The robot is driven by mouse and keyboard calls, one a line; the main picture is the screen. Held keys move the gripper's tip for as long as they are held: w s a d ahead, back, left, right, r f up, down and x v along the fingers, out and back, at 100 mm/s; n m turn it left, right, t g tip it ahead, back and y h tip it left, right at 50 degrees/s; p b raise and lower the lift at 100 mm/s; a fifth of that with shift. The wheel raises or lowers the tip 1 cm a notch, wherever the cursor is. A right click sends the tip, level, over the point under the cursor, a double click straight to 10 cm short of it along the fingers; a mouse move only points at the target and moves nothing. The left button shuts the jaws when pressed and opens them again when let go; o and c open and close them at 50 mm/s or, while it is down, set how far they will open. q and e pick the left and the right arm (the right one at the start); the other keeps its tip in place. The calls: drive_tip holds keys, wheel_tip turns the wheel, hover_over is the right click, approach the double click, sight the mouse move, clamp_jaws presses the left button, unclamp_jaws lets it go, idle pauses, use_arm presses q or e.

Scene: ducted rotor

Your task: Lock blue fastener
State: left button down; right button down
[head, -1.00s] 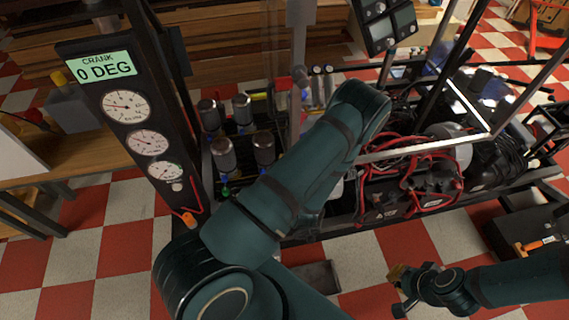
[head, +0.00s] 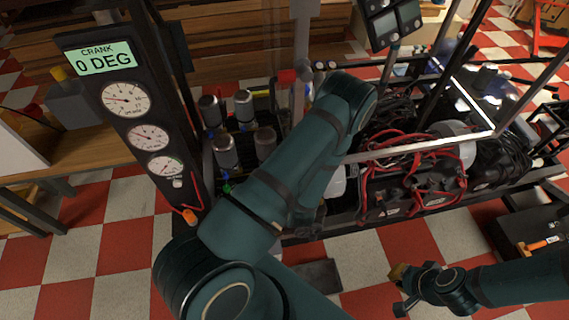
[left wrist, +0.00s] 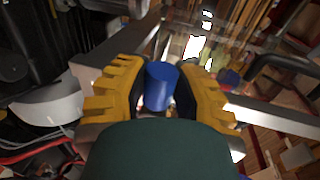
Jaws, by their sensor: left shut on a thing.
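The blue fastener (left wrist: 160,87) shows in the left wrist view as a short blue cylinder between two yellow toothed fingers. My left gripper (left wrist: 158,92) is shut on it, one finger on each side. What lies beyond the fastener's far end is hidden. In the head view my left forearm covers the left gripper and the fastener. My right gripper (head: 400,290) is low at the right of the head view, over the checkered floor, empty, with its fingers apart.
The gauge panel (head: 128,110) reads CRANK 0 DEG. Several dark cylinders (head: 228,152) stand in the black frame beside it. Red cables (head: 440,160) run over machinery at right. A clear pane and metal post (head: 303,60) rise near my left arm.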

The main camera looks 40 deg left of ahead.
use_arm(q)
drive_tip(key=shift+d+f, duration=0.1)
drive_tip(key=c, duration=0.7)
unclamp_jaws()
drive_tip(key=v, duration=1.2)
